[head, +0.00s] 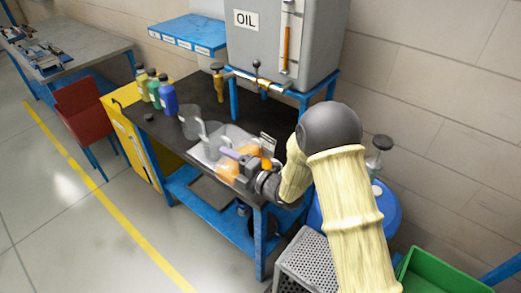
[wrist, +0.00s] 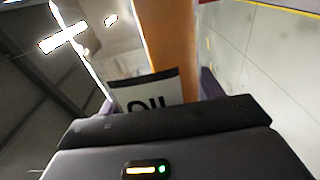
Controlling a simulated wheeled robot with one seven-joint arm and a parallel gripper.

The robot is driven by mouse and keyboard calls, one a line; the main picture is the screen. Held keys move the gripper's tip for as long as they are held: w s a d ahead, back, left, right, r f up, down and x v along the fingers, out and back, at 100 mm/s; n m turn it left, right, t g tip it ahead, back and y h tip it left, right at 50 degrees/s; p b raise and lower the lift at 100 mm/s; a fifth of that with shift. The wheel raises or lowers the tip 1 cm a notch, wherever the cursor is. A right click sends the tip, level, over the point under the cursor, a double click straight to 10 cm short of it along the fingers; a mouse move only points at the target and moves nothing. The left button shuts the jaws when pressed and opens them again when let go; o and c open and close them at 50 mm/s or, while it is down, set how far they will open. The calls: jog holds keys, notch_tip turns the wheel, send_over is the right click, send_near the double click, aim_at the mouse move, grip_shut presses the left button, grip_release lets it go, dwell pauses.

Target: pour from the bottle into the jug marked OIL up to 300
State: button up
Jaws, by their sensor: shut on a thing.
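My gripper (head: 240,158) is shut on the bottle (head: 228,170), over the front part of the dark bench. The bottle looks see-through with orange liquid, and it appears tilted. In the wrist view the bottle (wrist: 170,45) shows orange between the purple fingers, with a white label reading OIL, partly cut off by the gripper (wrist: 155,95). Clear jug-like vessels stand left of my gripper, one of them a jug (head: 190,122) with a handle. I cannot read any mark or level on them. My gripper hides part of the bench there.
Green and blue bottles (head: 168,97) stand at the bench's left end. A red chair (head: 82,108) is at left. A perforated grey box (head: 310,265) and green crate (head: 435,272) are near my arm.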

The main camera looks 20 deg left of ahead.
jog(key=shift+r, duration=0.2)
dwell(0.8)
jog(key=shift+s+f+n, duration=0.1)
jog(key=shift+f+n, duration=0.2)
jog(key=shift+f, duration=0.05)
jog(key=shift+a+f+n+p, duration=0.1)
jog(key=shift+n+p, duration=0.2)
jog(key=shift+n, duration=0.3)
jog(key=f+n+b, duration=0.1)
jog(key=s+f+n+b, duration=0.1)
jog(key=f, duration=0.1)
jog(key=shift+a, duration=0.1)
jog(key=shift+w+f+b, duration=0.15)
jog(key=shift+f+b, duration=0.05)
jog(key=shift+b, duration=0.25)
jog(key=shift+n, duration=0.3)
jog(key=shift+r, duration=0.2)
jog(key=shift+f+b, duration=0.15)
jog(key=shift+b, duration=0.15)
